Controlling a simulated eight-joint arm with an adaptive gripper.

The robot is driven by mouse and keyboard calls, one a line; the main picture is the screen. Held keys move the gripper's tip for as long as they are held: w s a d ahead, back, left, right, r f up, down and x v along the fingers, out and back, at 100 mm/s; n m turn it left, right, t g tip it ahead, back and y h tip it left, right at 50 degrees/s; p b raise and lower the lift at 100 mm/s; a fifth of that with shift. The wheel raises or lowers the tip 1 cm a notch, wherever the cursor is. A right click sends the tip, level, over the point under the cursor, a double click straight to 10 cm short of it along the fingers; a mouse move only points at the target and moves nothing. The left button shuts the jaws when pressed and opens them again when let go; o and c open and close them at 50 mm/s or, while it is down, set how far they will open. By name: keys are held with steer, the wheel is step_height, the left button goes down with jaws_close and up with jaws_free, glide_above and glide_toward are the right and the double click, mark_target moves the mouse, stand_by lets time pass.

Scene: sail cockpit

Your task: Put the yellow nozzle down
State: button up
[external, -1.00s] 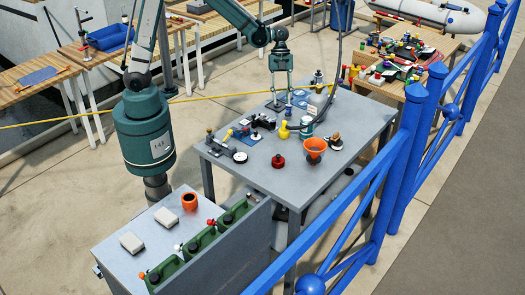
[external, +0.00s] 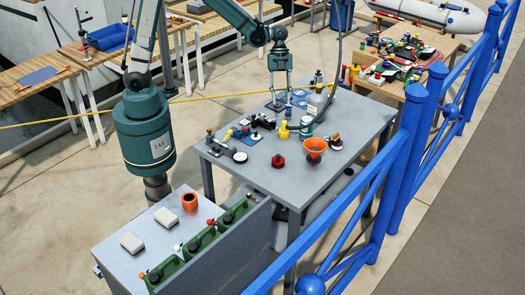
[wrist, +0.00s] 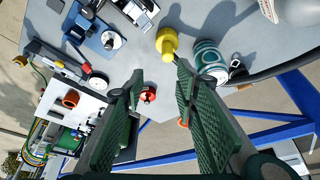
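The yellow nozzle (external: 284,130) stands on the grey table, left of a white-and-teal can. In the wrist view the yellow nozzle (wrist: 166,42) shows beyond my fingertips, with bare table around it. My gripper (external: 281,103) is over the far side of the table, behind the nozzle and apart from it. In the wrist view the two green fingers of my gripper (wrist: 158,72) are spread with nothing held between them. I cannot tell the exact height of the fingertips above the table.
The grey table (external: 250,178) also holds the can (external: 306,128), an orange funnel (external: 314,148), a red knob (external: 278,161) and a white bottle (external: 318,98). A dark hose (external: 338,60) hangs at the right of my gripper. Bare table lies in front.

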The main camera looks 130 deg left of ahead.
steer(key=d+r+n+y, duration=0.1)
steer(key=d+r, duration=0.3)
steer(key=d, duration=0.3)
steer(key=s+d+r+n, duration=0.1)
steer(key=d+r+n, duration=0.15)
steer(key=d, duration=0.55)
steer(key=d+r+n+y, duration=0.1)
steer(key=d+r, duration=0.4)
steer(key=d, duration=0.2)
steer(key=s+d+r+n+t, duration=0.1)
steer(key=s+d+n+t, duration=0.1)
steer(key=s+d, duration=0.4)
steer(key=s+d+r+n+t+y, duration=0.1)
steer(key=s+d, duration=0.5)
steer(key=d, duration=0.6)
steer(key=shift+s+d+r+n+t, duration=0.15)
steer(key=shift+d+r+n+t, duration=0.3)
steer(key=shift+r+n, duration=0.2)
